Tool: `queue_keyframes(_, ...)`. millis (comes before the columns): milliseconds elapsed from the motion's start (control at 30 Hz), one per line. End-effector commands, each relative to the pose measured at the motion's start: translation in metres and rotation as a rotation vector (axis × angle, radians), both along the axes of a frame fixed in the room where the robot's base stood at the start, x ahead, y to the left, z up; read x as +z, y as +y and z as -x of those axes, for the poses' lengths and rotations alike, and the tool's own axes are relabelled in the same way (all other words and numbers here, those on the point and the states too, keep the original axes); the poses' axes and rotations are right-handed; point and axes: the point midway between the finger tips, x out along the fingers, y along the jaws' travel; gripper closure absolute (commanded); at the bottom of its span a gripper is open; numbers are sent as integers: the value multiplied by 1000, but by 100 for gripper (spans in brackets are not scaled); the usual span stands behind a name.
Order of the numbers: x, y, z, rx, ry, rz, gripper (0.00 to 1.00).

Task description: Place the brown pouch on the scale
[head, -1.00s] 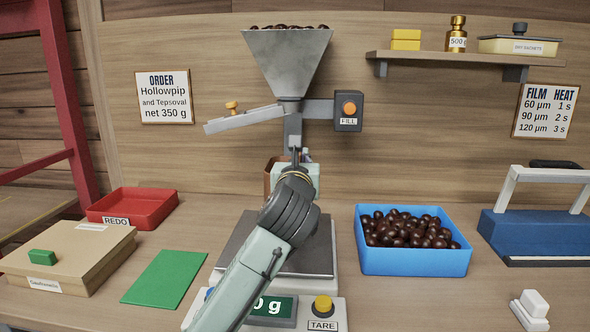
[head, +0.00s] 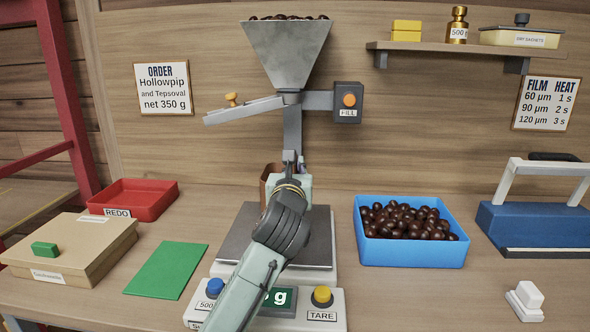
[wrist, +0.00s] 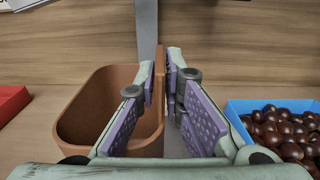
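The brown pouch (wrist: 85,110) is an open-topped, tan-brown container at left centre in the wrist view. My gripper (wrist: 160,88) has its purple-padded fingers closed on either side of the pouch's right wall. In the head view the pouch (head: 266,186) shows partly behind my gripper (head: 292,172), upright, near the back edge of the scale's plate. The scale (head: 322,232) has a dark plate, and my arm covers part of it and part of its display. The pouch's bottom is hidden, so I cannot tell whether it touches the plate.
A hopper (head: 286,55) with its spout post stands above and behind the plate. A blue bin (head: 412,253) of chestnuts is right of the scale. A green sheet (head: 166,270) and red tray (head: 132,203) lie left. Bare table shows between the scale and bin.

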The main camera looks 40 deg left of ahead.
Motion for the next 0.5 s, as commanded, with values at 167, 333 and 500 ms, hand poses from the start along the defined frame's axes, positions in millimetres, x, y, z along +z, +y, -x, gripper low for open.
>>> queue_keyframes(167,0,0,0,0,0,0,77)
queue_keyframes(333,0,0,0,0,0,0,75)
queue_keyframes(500,2,0,0,0,0,0,75)
